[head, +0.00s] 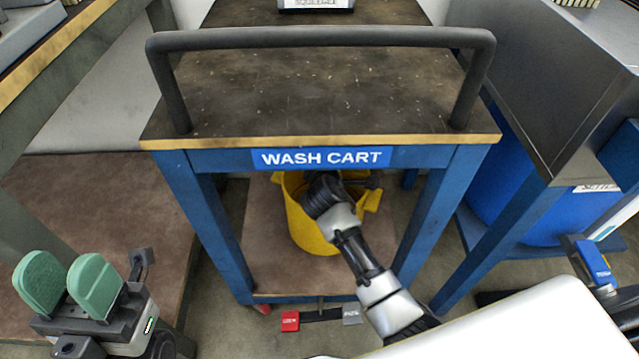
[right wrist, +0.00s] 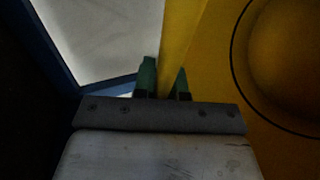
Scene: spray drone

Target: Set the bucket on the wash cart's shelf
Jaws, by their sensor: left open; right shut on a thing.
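The yellow bucket (head: 312,236) is inside the lower bay of the blue wash cart (head: 210,220), over its brown shelf (head: 395,255). My right arm reaches in under the cart top. The right gripper (right wrist: 164,82) is shut on the bucket's yellow wall (right wrist: 215,60), one green finger on each side of it. In the head view my right wrist covers part of the bucket and hides the fingers. I cannot tell whether the bucket's base touches the shelf. My left gripper (head: 70,283) is open and empty at the lower left, its green fingers apart.
A black handle bar (head: 320,38) crosses above the cart's worn top (head: 310,100). The cart's blue legs flank the bay closely. A blue barrel (head: 530,210) stands at the right. A red block (head: 290,321) shows below the shelf's front edge.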

